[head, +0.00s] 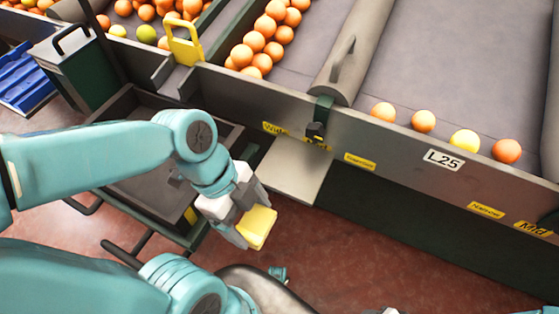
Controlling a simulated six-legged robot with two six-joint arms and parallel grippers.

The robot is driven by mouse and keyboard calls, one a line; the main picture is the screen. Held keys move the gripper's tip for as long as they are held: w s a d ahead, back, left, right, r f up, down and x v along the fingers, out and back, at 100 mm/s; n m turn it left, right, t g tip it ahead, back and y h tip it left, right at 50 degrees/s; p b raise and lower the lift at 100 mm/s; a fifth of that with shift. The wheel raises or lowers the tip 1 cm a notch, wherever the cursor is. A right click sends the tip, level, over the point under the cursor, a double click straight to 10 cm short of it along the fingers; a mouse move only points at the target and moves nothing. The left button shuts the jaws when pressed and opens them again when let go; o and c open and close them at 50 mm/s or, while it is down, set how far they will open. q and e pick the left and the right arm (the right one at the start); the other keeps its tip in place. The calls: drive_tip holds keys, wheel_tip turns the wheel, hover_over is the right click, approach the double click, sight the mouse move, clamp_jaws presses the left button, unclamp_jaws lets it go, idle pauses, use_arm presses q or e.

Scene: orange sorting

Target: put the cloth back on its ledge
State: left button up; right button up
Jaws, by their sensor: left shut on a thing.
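A folded yellow cloth (257,227) is in the jaws of my left gripper (243,221), which is shut on it. The gripper holds it at an angle over the reddish floor, below and left of the ledge. The ledge (293,172) looks like the pale grey plate that juts out from the front of the sorting line. Its visible top is bare. The cloth is apart from the ledge in the picture. My right gripper cannot be made out.
Oranges lie behind the front rail (390,148), several bunched in the left lane. A dark grey tray (226,129) stands left of the ledge, partly behind my left arm. A green box with a handle (80,72) and a blue crate (22,80) are at far left.

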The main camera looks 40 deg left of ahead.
use_arm(q)
drive_tip(key=shift+a+r, duration=0.1)
drive_tip(key=w+r+p, duration=0.1)
drive_tip(key=w+p, duration=0.4)
drive_tip(key=p, duration=0.5)
hover_over(295, 168)
drive_tip(key=a, duration=0.1)
drive_tip(key=shift+s+a+f, duration=0.15)
drive_tip(key=shift+s+f, duration=0.25)
drive_tip(key=shift+f, duration=0.2)
drive_tip(key=shift+w+a, duration=0.1)
drive_tip(key=shift+w, duration=0.1)
drive_tip(key=shift+w+f, duration=0.1)
drive_tip(key=shift+f, duration=0.2)
wheel_tip(295, 168, down, 2)
drive_tip(key=shift+f, duration=0.5)
